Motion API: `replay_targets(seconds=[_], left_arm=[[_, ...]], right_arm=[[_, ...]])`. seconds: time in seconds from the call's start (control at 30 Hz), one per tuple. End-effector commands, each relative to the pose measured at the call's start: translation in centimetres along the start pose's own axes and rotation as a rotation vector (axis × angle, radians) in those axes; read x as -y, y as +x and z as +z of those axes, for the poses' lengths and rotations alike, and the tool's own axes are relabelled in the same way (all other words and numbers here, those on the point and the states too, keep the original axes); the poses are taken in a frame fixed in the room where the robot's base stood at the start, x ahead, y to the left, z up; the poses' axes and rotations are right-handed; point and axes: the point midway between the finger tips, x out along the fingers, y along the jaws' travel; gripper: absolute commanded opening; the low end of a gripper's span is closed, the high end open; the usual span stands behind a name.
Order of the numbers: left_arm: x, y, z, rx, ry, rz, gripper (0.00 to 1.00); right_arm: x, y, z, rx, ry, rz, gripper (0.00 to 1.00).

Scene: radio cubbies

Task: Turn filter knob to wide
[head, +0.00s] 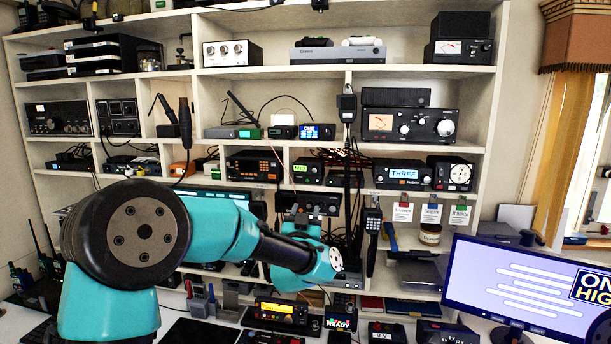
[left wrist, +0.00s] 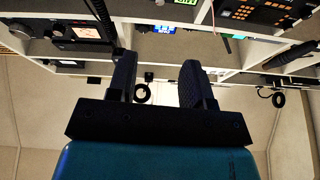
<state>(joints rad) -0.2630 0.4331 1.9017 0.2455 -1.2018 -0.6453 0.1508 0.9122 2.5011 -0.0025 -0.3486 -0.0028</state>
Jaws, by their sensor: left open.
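A small black unit (head: 308,171) with a green display that seems to read MID sits in the middle cubby row in the head view. Its green display (left wrist: 184,2) is cut by the top edge of the left wrist view. No filter label is readable, so I cannot tell for certain which knob is the filter knob. My left gripper (left wrist: 157,75) is open and empty in the left wrist view, its fingers apart before the shelves. In the head view my left arm reaches across the lower middle, and its fingers are not clear. My right gripper is not in view.
A unit with orange keys (head: 255,165) stands left of the green display. A unit reading THREE (head: 403,173) stands to the right. Handheld devices (head: 372,222) hang before the shelf. A monitor (head: 520,285) stands at the lower right.

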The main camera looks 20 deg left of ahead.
Motion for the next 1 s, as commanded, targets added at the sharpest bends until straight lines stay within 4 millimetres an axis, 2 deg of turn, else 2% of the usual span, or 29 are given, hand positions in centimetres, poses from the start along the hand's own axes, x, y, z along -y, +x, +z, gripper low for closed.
replay_targets(seconds=[0.17, 0.37, 1.0], left_arm=[[0.0, 0.4, 0.1, 0.0, 0.0, 0.0, 0.46], [0.0, 2.1, 0.1, 0.0, 0.0, 0.0, 0.46], [0.0, 11.3, 0.1, 0.001, 0.0, 0.001, 0.46]], right_arm=[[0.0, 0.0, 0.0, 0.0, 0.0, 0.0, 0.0], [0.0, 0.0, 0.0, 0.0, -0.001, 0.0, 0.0], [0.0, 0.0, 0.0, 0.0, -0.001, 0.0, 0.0]])
